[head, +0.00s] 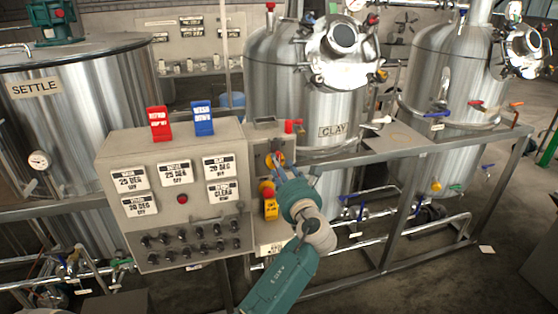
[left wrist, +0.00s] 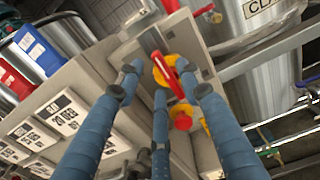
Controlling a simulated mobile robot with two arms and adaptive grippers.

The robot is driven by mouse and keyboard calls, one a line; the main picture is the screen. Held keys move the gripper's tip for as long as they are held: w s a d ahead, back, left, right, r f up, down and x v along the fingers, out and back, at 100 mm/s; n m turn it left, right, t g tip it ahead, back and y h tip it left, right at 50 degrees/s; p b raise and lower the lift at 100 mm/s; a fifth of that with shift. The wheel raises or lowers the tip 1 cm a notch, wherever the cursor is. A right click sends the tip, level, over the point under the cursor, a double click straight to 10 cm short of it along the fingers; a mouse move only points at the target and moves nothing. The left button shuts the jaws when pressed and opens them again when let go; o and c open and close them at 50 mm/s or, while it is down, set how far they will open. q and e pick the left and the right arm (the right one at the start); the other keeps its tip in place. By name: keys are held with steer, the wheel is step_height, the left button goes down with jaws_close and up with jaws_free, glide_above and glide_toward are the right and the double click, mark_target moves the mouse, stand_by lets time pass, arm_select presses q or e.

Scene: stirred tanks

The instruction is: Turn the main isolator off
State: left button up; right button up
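The main isolator is a red handle on a yellow round plate (left wrist: 171,73), on the grey side panel of the control cabinet. In the head view its yellow plate (head: 270,160) is mostly covered by my fingers. My left gripper (head: 280,162) reaches up to it from below. In the left wrist view the blue fingers of my left gripper (left wrist: 160,76) are spread apart around the handle, with a gap to it on both sides. I cannot tell whether any finger touches it. My right gripper is in neither view.
A red and yellow stop button (head: 267,189) sits just below the isolator, close to my fingers. A red lever (head: 293,126) stands above right. The control cabinet (head: 130,155) carries labels and several knobs. A metal frame rail (head: 440,150) and steel tanks lie to the right.

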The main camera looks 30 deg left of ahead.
arm_select(q)
steer(key=shift+x, duration=1.15)
steer(key=shift+d, duration=0.1)
jaws_close()
